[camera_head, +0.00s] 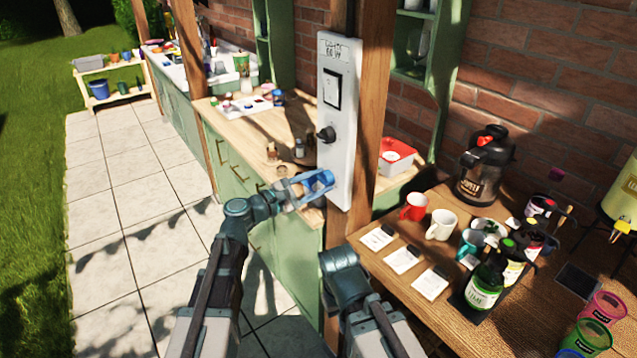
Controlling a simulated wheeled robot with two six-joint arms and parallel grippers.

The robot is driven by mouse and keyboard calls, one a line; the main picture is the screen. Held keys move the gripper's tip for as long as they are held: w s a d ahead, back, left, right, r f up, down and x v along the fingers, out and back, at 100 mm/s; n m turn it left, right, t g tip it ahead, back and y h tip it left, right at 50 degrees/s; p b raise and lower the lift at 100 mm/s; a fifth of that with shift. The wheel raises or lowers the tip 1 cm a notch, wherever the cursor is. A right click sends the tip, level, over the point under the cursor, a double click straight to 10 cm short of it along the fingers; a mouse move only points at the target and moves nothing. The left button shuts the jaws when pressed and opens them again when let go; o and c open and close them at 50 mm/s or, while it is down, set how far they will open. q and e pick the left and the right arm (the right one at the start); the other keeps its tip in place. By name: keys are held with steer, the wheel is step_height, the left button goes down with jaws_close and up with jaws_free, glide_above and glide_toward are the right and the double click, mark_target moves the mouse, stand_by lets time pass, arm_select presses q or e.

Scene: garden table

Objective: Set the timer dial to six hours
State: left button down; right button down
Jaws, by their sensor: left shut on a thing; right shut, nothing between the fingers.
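A tall white panel (345,120) is fixed upright to the wooden post. It carries a small printed label near the top, a black-framed plate (332,89) and a black knob (326,134) that stands out from its face. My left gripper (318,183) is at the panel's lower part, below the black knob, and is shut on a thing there. The fingers hide what they hold, apparently a dial, and I cannot read its setting. My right gripper (338,263) is shut and empty, low in front of the post; its fingers are hardly visible.
A wooden table (395,290) at right holds mugs, cards, bottles and a black kettle (486,165). Behind the post, a counter (225,130) carries small jars and a red-and-white box (396,155). The paved path (120,220) at left is clear.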

arm_select(q)
steer(key=m, duration=0.7)
steer(key=shift+r, duration=0.1)
steer(key=m, duration=0.7)
steer(key=shift+m, duration=0.3)
steer(key=m, duration=0.3)
steer(key=shift+m, duration=0.3)
steer(key=m, duration=0.3)
steer(key=shift+m, duration=0.3)
steer(key=m, duration=0.6)
steer(key=shift+s, duration=0.15)
steer(key=shift+c, duration=1.6)
jaws_free()
